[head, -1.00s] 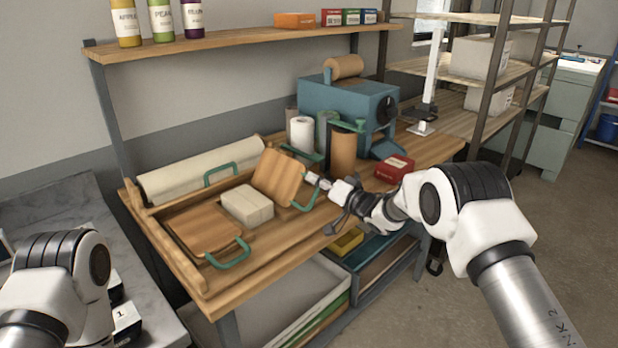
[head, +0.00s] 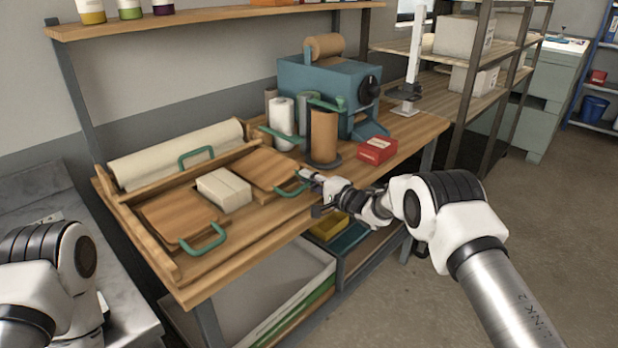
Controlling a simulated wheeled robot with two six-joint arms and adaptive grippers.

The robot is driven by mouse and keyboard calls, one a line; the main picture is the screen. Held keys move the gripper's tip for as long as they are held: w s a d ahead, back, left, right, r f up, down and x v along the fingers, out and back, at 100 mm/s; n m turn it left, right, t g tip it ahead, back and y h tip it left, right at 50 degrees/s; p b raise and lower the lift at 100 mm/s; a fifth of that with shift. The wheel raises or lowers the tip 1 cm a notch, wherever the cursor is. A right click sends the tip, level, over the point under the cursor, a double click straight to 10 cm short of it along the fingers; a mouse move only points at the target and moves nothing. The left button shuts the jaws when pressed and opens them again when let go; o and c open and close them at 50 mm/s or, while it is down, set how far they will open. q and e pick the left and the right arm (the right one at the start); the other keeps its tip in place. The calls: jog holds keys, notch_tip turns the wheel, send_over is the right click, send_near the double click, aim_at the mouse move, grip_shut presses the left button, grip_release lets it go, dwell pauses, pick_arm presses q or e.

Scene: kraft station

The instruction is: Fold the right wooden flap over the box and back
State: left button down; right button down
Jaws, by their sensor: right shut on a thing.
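The right wooden flap (head: 264,168) lies down flat, or nearly so, on the bench to the right of the pale box (head: 224,191). My left gripper is out of view; only part of my left arm shows.
A pale roll (head: 175,153) with a green handle lies behind the flaps. Upright rolls (head: 323,135), a teal machine (head: 328,85) and a red box (head: 376,150) stand behind and right of my right gripper. A wooden rail (head: 140,238) edges the left side.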

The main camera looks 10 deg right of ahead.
jog(key=shift+f, duration=0.4)
jog(key=c, duration=1.2)
grip_release()
jog(key=shift+d, duration=0.1)
